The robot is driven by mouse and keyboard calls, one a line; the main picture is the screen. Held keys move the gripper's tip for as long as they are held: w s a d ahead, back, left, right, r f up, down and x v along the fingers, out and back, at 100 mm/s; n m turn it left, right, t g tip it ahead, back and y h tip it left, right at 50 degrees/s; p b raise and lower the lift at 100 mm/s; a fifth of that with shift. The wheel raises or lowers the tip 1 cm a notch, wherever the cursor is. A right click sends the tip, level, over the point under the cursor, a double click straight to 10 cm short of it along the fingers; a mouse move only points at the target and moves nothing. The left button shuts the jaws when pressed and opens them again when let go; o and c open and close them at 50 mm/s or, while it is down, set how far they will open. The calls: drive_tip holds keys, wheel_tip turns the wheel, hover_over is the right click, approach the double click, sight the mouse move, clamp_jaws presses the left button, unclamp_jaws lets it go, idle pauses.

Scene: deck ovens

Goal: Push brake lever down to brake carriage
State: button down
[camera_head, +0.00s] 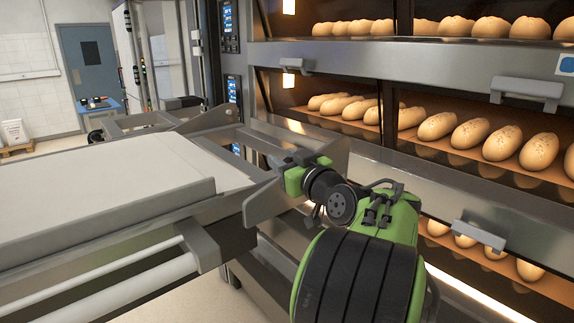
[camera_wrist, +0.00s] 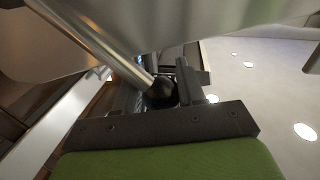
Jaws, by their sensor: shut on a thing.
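The carriage (camera_head: 195,217) is the long loader with a pale flat top at the left in the head view, its end up against the deck oven. My gripper (camera_head: 285,160) is at the carriage's oven-side end, partly hidden by its own wrist and the metal side plate. In the wrist view, the brake lever (camera_wrist: 122,63) is a bright metal rod slanting down from upper left to a round black knob (camera_wrist: 162,92). My gripper (camera_wrist: 165,94) is shut on this knob. The lever cannot be made out in the head view.
The deck oven (camera_head: 360,155) fills the right side, with bread loaves (camera_head: 475,133) on several decks and protruding door handles (camera_head: 527,92). A metal side plate (camera_head: 266,202) of the carriage is close to my wrist. Open floor shows at the back left, before a blue-grey door (camera_head: 90,62).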

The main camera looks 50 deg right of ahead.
drive_tip(key=shift+w+a+f+n+b, duration=0.1)
drive_tip(key=shift+a+f+n+b, duration=0.15)
drive_tip(key=shift+f+b, duration=0.25)
drive_tip(key=shift+w+a+f+n+b, duration=0.1)
drive_tip(key=shift+a+f+n+b, duration=0.15)
drive_tip(key=shift+b, duration=0.4)
drive_tip(key=shift+s+r, duration=0.1)
drive_tip(key=shift+d, duration=0.1)
drive_tip(key=c, duration=0.7)
unclamp_jaws()
drive_tip(key=shift+r, duration=0.1)
drive_tip(key=b+v, duration=0.6)
drive_tip(key=v, duration=1)
